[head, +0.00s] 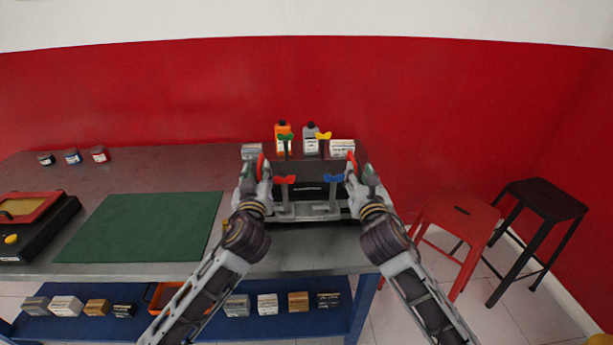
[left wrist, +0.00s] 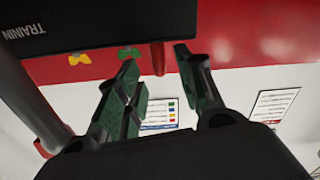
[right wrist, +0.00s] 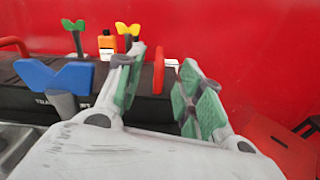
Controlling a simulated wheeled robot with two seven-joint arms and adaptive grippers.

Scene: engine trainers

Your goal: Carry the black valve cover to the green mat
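The black valve cover (head: 310,172) sits on the grey engine block (head: 318,213), with a red handle at each end. My left gripper (head: 256,175) is at the left handle (head: 260,166). In the left wrist view my fingers (left wrist: 160,85) are apart, and this handle (left wrist: 157,58) shows in the gap near their tips. My right gripper (head: 361,172) is at the right handle (head: 351,162). In the right wrist view its fingers (right wrist: 162,75) are apart, with the handle (right wrist: 158,70) between them. The green mat (head: 140,226) lies bare on the table, left of the block.
Red (head: 285,179), blue (head: 333,178), green (head: 286,137) and yellow (head: 323,135) winged clamps stand around the cover. Orange (head: 283,130) and grey (head: 310,130) bottles stand behind. A black-and-red case (head: 38,225) lies left of the mat. A red stool (head: 455,222) stands right of the table.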

